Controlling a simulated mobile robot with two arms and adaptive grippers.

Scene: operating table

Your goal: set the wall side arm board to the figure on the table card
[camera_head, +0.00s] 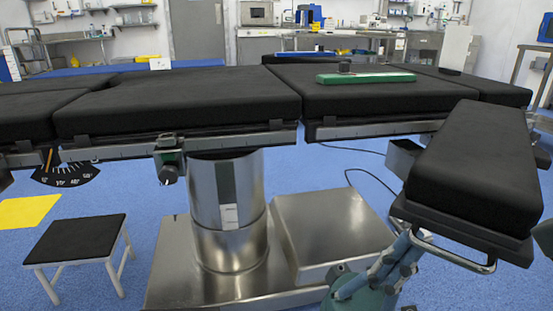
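A black padded arm board (478,165) juts toward me at the right, beside the operating table (180,100), with a metal bar (455,258) along its near end. A black angle dial (66,175) hangs below the table at the left. Another dark pad (300,57) shows beyond the table; I cannot tell whether it is the wall side board.
A green tray-like item (366,78) lies on the table top. A rail clamp (168,158) sits on the near side rail. The steel column (228,205), its base (325,235) and a black-topped stool (80,238) stand below. A yellow mat (25,211) lies on the floor.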

